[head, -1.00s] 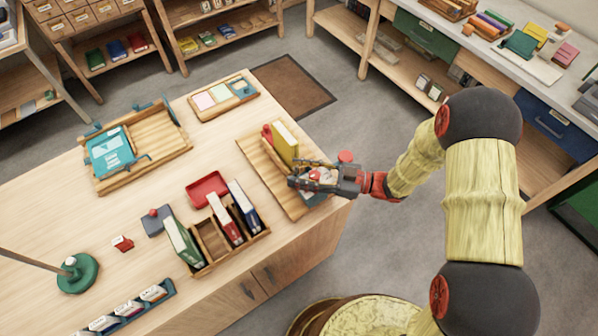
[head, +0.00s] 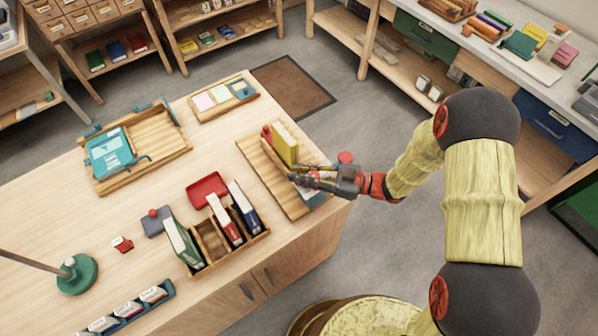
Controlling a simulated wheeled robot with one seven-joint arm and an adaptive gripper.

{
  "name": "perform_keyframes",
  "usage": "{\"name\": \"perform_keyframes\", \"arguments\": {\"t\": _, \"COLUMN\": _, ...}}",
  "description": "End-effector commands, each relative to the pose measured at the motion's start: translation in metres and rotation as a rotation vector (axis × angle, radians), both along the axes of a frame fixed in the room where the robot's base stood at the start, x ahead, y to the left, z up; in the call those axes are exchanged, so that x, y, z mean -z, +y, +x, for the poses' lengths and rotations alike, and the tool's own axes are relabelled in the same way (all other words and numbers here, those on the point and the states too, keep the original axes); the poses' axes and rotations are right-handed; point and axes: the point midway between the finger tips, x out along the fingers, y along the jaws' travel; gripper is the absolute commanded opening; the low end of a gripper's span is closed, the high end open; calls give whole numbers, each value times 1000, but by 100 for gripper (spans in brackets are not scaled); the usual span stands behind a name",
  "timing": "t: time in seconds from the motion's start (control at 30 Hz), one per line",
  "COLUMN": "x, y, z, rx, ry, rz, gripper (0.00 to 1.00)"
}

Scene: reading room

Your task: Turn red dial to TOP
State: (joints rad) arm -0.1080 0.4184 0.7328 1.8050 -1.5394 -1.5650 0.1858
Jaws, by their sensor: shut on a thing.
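My gripper (head: 303,177) is at the right end of the table, over the front part of a slatted wooden stand. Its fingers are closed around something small. Only specks of red and white show between and beside them, so the red dial is mostly hidden by the fingers. Its pointer and any TOP mark cannot be read. A blue-grey item (head: 316,200) lies just below the fingers.
A yellow book (head: 284,145) stands upright on the wooden stand (head: 262,170), close behind the fingers. A wooden rack (head: 208,240) with upright books and a red tray (head: 207,188) stand to the left. The table's right edge is close to my gripper.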

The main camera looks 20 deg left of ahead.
Motion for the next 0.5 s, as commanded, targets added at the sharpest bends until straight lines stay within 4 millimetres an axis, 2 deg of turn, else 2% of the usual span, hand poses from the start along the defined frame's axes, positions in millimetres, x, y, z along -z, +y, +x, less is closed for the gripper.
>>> {"name": "perform_keyframes", "arguments": {"t": 0.5, "x": 0, "y": 0, "z": 1, "rx": 36, "ry": 1, "rz": -1, "gripper": 0}}
